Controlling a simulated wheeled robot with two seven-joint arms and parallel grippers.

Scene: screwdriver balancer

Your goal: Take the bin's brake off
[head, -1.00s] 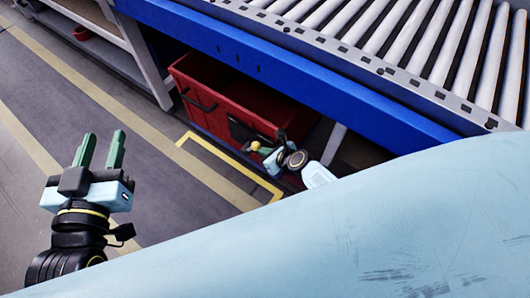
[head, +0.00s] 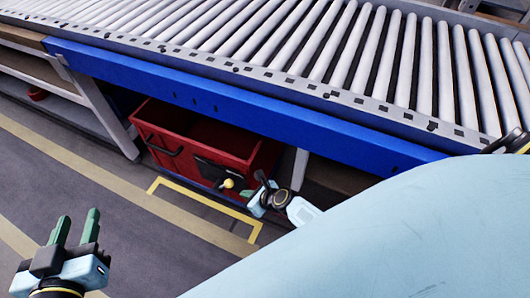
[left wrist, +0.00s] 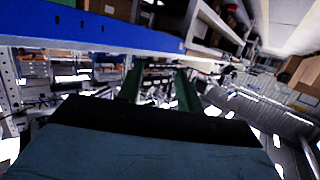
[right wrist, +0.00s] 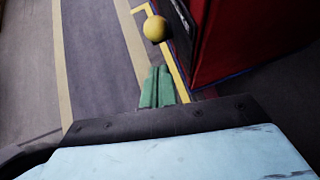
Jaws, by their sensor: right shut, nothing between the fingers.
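The red bin (head: 205,140) stands on the floor under the blue-edged conveyor. A yellow ball knob (head: 228,183) sits at a dark panel on its front face; I take it as the brake's handle. The knob also shows in the right wrist view (right wrist: 155,29), just beyond my fingertips. My right gripper (right wrist: 158,70) is shut and empty, with its green fingers together and apart from the knob in that view. In the head view it is just right of the knob (head: 246,193). My left gripper (head: 78,218) is open and empty over the floor, away from the bin.
The roller conveyor (head: 300,40) with its blue side beam (head: 230,105) runs above the bin. A grey leg (head: 105,110) stands left of it. Yellow tape (head: 200,202) marks the floor before the bin. The aisle floor at left is clear.

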